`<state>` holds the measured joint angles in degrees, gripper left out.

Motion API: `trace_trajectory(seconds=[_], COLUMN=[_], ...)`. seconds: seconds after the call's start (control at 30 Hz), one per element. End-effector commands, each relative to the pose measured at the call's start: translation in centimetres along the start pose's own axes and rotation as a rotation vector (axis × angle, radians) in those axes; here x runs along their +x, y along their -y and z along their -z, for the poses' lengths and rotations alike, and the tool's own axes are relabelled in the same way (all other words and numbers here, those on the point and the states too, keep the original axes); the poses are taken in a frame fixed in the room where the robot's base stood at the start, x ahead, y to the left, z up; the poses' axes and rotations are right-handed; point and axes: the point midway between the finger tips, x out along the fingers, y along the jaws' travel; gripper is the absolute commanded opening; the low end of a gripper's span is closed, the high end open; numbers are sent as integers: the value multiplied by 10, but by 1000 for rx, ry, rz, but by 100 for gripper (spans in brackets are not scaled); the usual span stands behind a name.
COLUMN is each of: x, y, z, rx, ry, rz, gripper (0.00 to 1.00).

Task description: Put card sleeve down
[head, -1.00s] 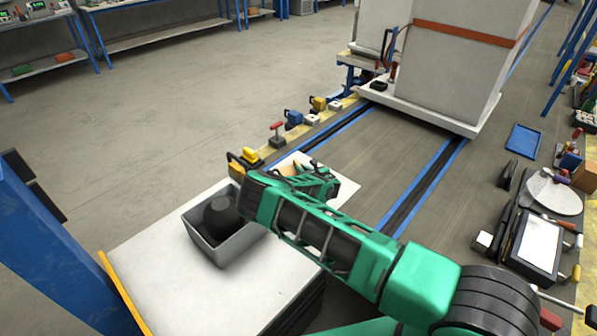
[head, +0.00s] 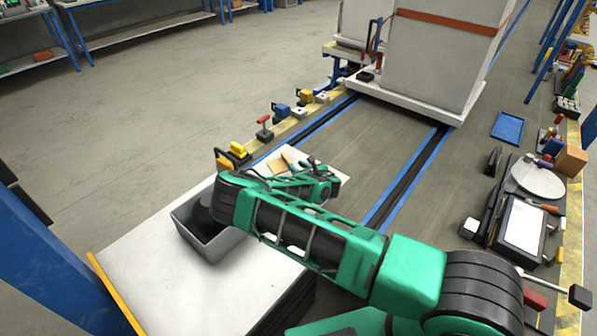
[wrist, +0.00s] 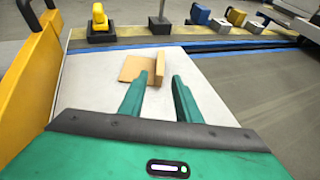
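Two tan card-like pieces are on the white tabletop in the wrist view; I cannot tell which is the card sleeve. One is a flat piece (wrist: 137,68); the other is a narrow upright piece (wrist: 160,67) at its right edge. In the head view, the tan pieces (head: 279,165) show at the table's far end, partly behind my arm. My gripper (wrist: 160,77) is open, its two green fingers apart with white tabletop visible between them. The upright piece appears just beyond the gap between the fingertips; contact is not clear.
A grey bin (head: 206,246) with a dark round object stands on the white table (head: 150,262), left of my arm. A yellow-handled item (wrist: 99,20) and blue item (wrist: 200,15) stand beyond the table. Floor rails run along the right.

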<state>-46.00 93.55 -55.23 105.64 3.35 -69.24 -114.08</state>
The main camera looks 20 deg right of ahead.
Motion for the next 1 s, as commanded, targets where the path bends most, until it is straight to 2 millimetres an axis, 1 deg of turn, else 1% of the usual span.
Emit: trace_trajectory(seconds=[0.03,0.1,0.2,0.3,0.4,0.57,0.67,0.77,0.87,0.9,1.0], x=[-10,-21,-33,-41,-44,-45,-46,-52,-64,-72,-93], y=[0,0,0,0,0,1,7,28,62,77,114], z=[0,0,0,0,0,0,-4,-17,-34,-41,-54], rx=[0,0,1,1,1,2,29,119,276,351,544], ry=[-1,-1,0,0,0,0,3,12,27,34,54], rz=[2,2,2,0,1,1,21,90,200,251,375], gripper=[30,30,30,30,30,30,30,30,30,30,30])
